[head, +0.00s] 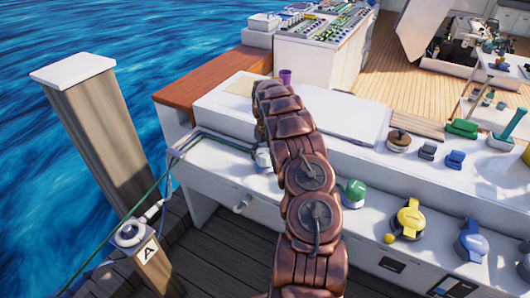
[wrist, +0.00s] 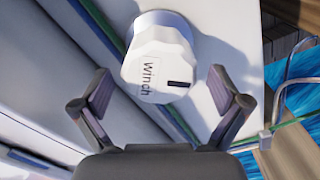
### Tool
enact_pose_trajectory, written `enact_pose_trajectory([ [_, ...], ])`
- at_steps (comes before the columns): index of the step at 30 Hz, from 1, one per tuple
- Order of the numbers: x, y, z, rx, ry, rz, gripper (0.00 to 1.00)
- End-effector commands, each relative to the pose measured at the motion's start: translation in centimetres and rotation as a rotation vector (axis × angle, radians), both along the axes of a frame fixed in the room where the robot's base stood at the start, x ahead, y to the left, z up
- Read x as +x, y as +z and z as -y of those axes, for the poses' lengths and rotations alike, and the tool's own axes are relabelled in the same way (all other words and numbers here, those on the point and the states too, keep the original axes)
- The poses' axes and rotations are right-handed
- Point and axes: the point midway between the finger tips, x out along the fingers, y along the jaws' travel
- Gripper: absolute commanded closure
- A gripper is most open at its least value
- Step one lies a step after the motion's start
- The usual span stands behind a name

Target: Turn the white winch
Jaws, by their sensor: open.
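The white winch (wrist: 158,58) is a ridged round knob with the label "Winch" and a dark slot on its face. It fills the upper middle of the wrist view. In the head view a small white part (head: 263,158), likely the winch, shows at the left edge of my arm, which hides the rest. My gripper (wrist: 160,88) is open, with one finger on each side of the winch in the wrist view. I see no clear contact. The head view does not show the fingers.
Right of my arm, a green knob (head: 354,194), a yellow knob (head: 408,221) and a blue knob (head: 470,241) sit on the white console. A green rope (head: 155,188) runs left to a short post (head: 150,262) marked A. A thick wooden post (head: 98,125) stands by the water.

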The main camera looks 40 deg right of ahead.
Motion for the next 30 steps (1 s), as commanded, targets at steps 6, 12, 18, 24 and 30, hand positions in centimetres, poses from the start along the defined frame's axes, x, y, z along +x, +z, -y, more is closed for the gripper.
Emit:
enact_pose_trajectory([
  [6,-0.03,-0.43,0.05,0.0,-0.001,0.001,0.01],
  [12,-0.02,-0.42,0.04,0.0,-0.001,0.001,0.12],
  [18,-0.01,-0.42,0.03,0.0,-0.001,0.001,0.33],
  [24,-0.01,-0.42,0.03,0.0,-0.001,0.001,0.54],
  [30,0.01,-0.46,0.0,0.0,-0.004,0.001,0.61],
])
